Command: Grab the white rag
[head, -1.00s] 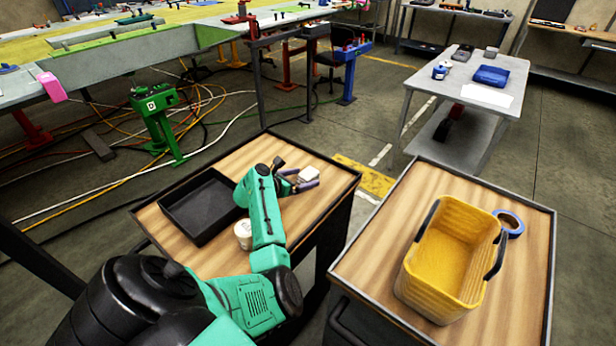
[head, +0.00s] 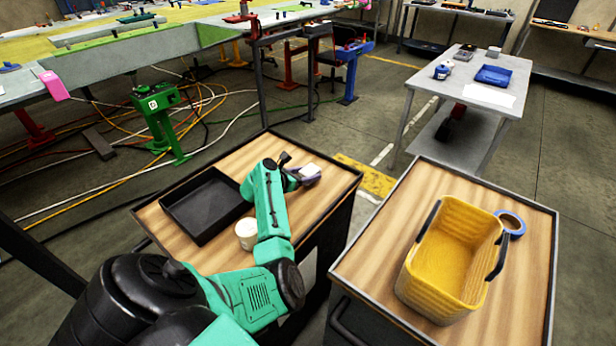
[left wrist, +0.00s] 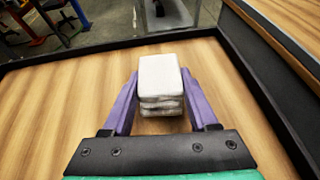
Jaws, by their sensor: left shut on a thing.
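The white rag (left wrist: 160,78) is a small folded stack. In the left wrist view it sits between the two purple fingers of my left gripper (left wrist: 162,105), which is shut on it. In the head view the rag (head: 309,169) is at the far right corner of the left wooden-topped cart, partly hidden by my left gripper (head: 304,176). I cannot tell whether the rag touches the cart top. My right gripper is not in view.
On the same cart are a black tray (head: 205,208) and a white round container (head: 246,234) close to my left arm. A second cart to the right holds a yellow basket (head: 448,262) and a blue tape roll (head: 511,224). A gap separates the carts.

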